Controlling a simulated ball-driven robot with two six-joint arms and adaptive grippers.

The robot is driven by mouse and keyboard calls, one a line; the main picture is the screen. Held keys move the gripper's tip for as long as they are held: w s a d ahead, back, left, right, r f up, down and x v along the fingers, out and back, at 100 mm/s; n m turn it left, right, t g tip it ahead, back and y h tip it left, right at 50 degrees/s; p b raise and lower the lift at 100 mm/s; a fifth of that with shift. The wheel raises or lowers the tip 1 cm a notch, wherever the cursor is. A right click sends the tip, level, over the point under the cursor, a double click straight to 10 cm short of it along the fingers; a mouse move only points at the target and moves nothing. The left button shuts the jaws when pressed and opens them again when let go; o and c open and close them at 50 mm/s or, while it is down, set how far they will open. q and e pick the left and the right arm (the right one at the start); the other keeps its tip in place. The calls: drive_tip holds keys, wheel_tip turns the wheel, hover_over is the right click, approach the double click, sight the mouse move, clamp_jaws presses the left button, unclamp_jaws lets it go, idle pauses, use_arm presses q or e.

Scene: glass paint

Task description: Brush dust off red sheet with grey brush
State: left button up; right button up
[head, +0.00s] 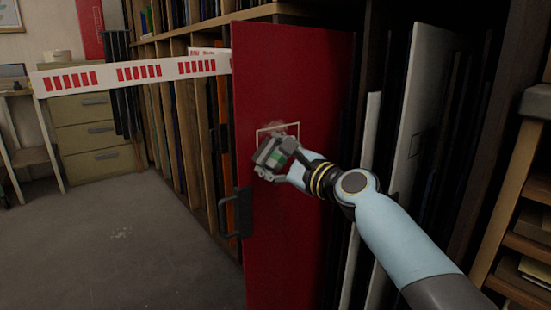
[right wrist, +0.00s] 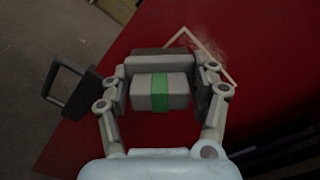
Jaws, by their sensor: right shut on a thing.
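The red sheet (head: 290,75) stands upright, pulled out from the rack, in the middle of the head view. A thin pale outlined frame (head: 298,126) on it encloses a faint pale dust smudge (head: 287,129). My right gripper (head: 270,158) is at this frame, shut on the grey brush (right wrist: 150,92), a grey block with a green band. The brush's dark side faces the sheet; whether its bristles touch is hard to tell. In the right wrist view the dust (right wrist: 207,50) shows just beyond the brush, inside the frame's corner. My left gripper is not in view.
A dark handle (head: 239,212) sticks out at the sheet's left edge. A white-and-red striped barrier (head: 140,72) spans the left side to the sheet. Other panels (head: 425,100) stand in slots at right. The floor (head: 110,240) at left is clear.

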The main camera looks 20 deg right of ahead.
drive_tip(key=shift+x, duration=1)
idle(0.3)
